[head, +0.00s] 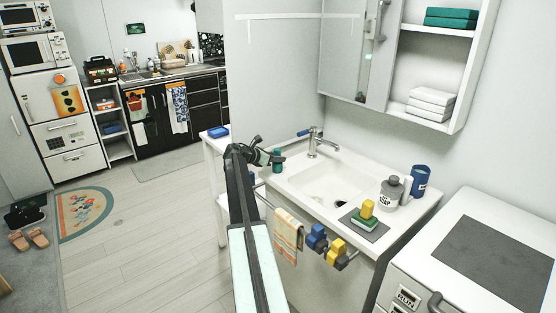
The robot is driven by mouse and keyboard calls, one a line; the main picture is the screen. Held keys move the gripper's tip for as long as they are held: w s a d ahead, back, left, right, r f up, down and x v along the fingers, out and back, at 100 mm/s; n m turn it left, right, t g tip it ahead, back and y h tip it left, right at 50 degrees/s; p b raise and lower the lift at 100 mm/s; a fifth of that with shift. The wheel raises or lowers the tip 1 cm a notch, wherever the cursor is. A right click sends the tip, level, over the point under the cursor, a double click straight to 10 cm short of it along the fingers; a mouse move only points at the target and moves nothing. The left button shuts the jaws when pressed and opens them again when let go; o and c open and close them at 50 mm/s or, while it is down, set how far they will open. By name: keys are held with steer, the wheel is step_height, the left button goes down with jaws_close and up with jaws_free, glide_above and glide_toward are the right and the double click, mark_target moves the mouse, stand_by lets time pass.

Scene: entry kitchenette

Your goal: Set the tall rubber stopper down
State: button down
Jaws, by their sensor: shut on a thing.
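My arm reaches forward to the left end of the white washstand. My gripper (268,156) is shut on a small dark teal upright piece, which I take as the tall rubber stopper (277,162).
A tap (314,142) stands behind the basin. A soap bottle (391,191), a blue cup (420,178) and a grey mat (363,224) with sponges (366,211) are on the right. A white side table (213,146) with a blue item (218,132) stands left.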

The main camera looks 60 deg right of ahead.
steer(key=c, duration=1.1)
jaws_free()
steer(key=shift+w+a+r+p, duration=0.1)
steer(key=shift+a+r+p, duration=0.2)
steer(key=shift+p, duration=0.15)
steer(key=p+v, duration=0.4)
steer(key=v, duration=0.7)
steer(key=shift+a, duration=0.2)
